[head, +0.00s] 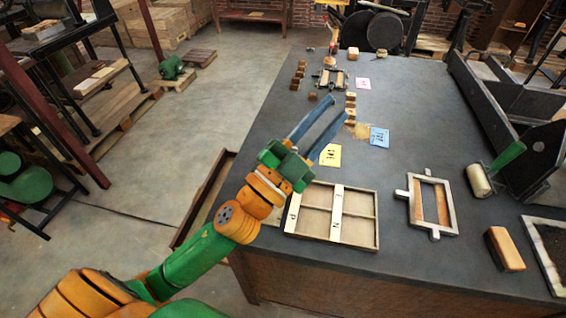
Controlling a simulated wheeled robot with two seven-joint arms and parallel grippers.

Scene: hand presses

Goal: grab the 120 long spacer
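My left gripper (338,108) reaches over the dark table from the left, its two long blue fingers apart with nothing visible between them. Small wooden blocks (350,104) stand in a short row just beyond and right of its fingertips. Another row of brown blocks (299,73) stands farther back, to the left. I cannot tell which block is the 120 long spacer; any size marks are too small to read. A yellow card (329,155) and a blue card (379,137) lie near the fingers, their print unclear. My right gripper is not in view.
A divided wooden tray (371,192) lies at the table's near edge. A metal frame (411,207), a roller with a green handle (480,181) and a wooden block (504,249) lie to the right. A dark press (515,100) stands on the right side. The table's middle is mostly clear.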

